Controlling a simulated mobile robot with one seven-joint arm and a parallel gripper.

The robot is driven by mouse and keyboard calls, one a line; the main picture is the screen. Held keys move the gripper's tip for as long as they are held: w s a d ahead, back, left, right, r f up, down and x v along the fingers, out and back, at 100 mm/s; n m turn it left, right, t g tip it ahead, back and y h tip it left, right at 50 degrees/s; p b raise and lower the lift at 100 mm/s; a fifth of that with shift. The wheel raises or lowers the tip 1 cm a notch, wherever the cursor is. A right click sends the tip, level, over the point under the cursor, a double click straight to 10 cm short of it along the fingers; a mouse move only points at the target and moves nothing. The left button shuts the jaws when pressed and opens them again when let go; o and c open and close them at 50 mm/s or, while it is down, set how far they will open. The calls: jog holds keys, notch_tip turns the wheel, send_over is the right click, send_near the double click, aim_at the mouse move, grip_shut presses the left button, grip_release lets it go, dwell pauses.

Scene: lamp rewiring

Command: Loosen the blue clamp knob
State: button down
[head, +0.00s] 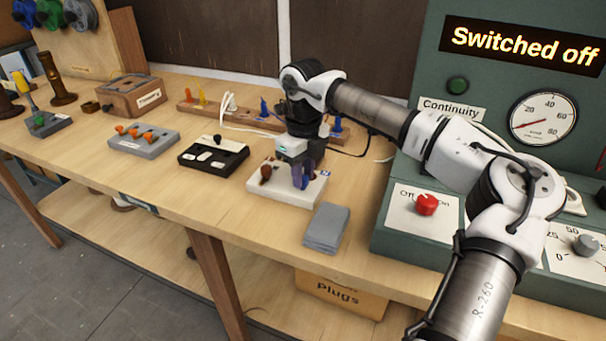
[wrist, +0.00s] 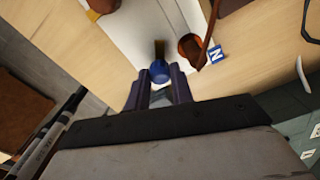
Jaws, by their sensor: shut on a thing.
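The blue clamp knob (wrist: 159,72) sits on the white block (wrist: 140,30), seen between my gripper's fingers in the wrist view. My gripper (head: 303,178) points down over the right part of the white block (head: 284,192) in the head view. Its two dark fingers (wrist: 159,88) are shut on the blue knob. In the head view the knob is mostly hidden by the fingers. A brown knob (head: 265,172) stands at the left of the same block. A brown knob also shows in the wrist view (wrist: 190,48), beside a small blue "N" label (wrist: 216,54).
A grey pad (head: 327,227) lies in front of the white block. A black switch box (head: 213,153) stands to its left. The green test panel (head: 400,250), with a red knob (head: 426,204), stands to the right. A wooden rack with colored pegs (head: 240,113) is behind.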

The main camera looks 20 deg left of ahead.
jog(key=n, duration=1.1)
jog(key=shift+w, duration=0.1)
jog(key=n, duration=0.3)
jog(key=shift+n, duration=0.3)
jog(key=n, duration=0.9)
jog(key=shift+a+r+p, duration=0.1)
jog(key=shift+p, duration=0.25)
jog(key=shift+n, duration=0.5)
jog(key=c, duration=1.2)
grip_release()
